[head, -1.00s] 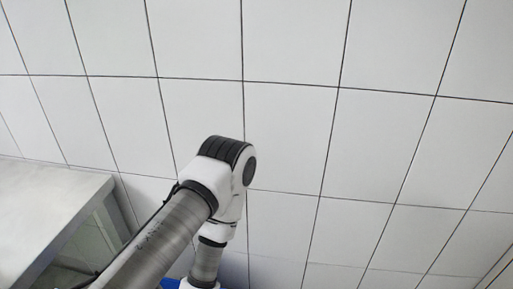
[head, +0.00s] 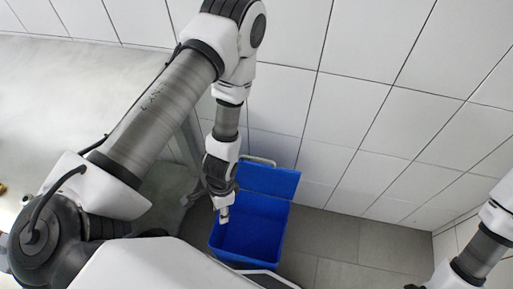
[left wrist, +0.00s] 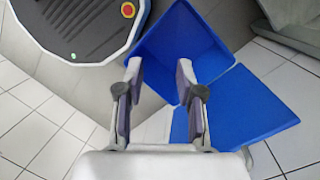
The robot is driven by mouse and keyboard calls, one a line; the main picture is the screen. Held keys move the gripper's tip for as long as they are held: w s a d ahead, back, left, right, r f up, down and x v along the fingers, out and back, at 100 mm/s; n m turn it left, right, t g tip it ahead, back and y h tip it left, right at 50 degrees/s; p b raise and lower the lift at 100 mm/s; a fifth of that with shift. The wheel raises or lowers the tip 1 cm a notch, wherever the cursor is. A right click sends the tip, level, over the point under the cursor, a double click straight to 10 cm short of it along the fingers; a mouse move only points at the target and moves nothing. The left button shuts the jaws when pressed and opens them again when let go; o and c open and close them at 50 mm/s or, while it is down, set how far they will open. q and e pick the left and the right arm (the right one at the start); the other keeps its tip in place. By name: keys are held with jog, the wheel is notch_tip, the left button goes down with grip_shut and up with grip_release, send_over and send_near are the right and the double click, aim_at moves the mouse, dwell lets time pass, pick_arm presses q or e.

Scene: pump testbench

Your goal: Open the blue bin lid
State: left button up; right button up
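The blue bin (head: 268,240) stands on the floor near the tiled wall, and its inside is visible. Its blue lid (head: 270,181) is swung back on the wall side, clear of the opening, with a pale handle bar (head: 258,160) behind its far edge. My left gripper (head: 223,214) hangs at the left side of the bin opening. In the left wrist view its two fingers (left wrist: 159,68) are apart with nothing between them. The bin (left wrist: 165,38) is beyond the fingertips, and the lid (left wrist: 245,103) lies to their right. My right gripper is not visible; only my right arm shows.
A grey table (head: 85,75) stands to the left, with its leg close to the bin. The white tiled wall (head: 355,110) rises behind the bin. Grey floor (head: 350,250) to the right of the bin is clear.

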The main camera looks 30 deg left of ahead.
pick_arm(q)
jog(key=w+r+m, duration=0.2)
jog(key=w+m, duration=0.4)
jog(key=w, duration=0.6)
jog(key=m+t, duration=0.1)
jog(key=m, duration=0.1)
send_near(261, 159)
jog(key=f, duration=0.8)
jog(key=shift+s+f, duration=0.1)
jog(key=shift+s, duration=0.25)
grip_shut()
